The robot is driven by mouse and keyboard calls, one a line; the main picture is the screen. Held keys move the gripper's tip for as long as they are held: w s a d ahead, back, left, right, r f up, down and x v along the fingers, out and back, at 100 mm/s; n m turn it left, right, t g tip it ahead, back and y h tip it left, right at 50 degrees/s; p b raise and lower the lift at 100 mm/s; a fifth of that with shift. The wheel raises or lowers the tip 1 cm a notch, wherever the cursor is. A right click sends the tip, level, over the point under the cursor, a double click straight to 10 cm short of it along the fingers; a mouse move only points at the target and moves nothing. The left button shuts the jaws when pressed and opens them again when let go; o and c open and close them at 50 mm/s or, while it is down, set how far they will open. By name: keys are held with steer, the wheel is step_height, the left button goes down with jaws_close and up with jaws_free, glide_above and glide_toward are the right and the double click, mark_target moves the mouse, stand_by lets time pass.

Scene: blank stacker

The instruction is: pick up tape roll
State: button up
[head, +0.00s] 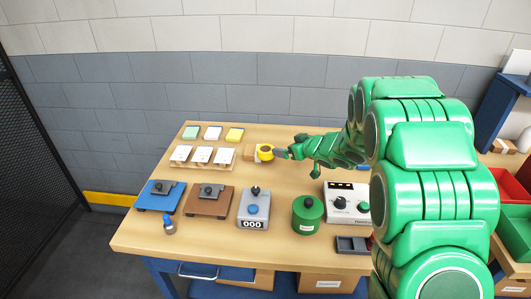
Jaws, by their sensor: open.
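The tape roll (264,153) is a small yellow ring toward the back middle of the wooden table. My green arm reaches in from the right, and my gripper (279,153) is open at the right side of the roll. Its dark fingertips are very close to the roll. I cannot tell from this view whether they touch it or reach around it. Part of the roll's right side is hard to see behind the fingertips.
A small wooden block (249,154) is just left of the roll. A wooden rack (203,164) with white cards stands further left. A green canister (307,214), a counter box (254,209) and a white control box (347,203) stand nearer the front.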

mark_target(267, 149)
steer(key=a, duration=0.1)
steer(key=a+f+y, duration=0.1)
steer(key=a+g+y, duration=0.1)
steer(key=shift+s+a+f+n, duration=0.2)
steer(key=shift+s+f+n, duration=0.1)
steer(key=shift+f+n, duration=0.1)
steer(key=shift+f+x, duration=0.2)
steer(key=shift+x, duration=3.55)
steer(key=shift+c, duration=0.3)
steer(key=c, duration=1.1)
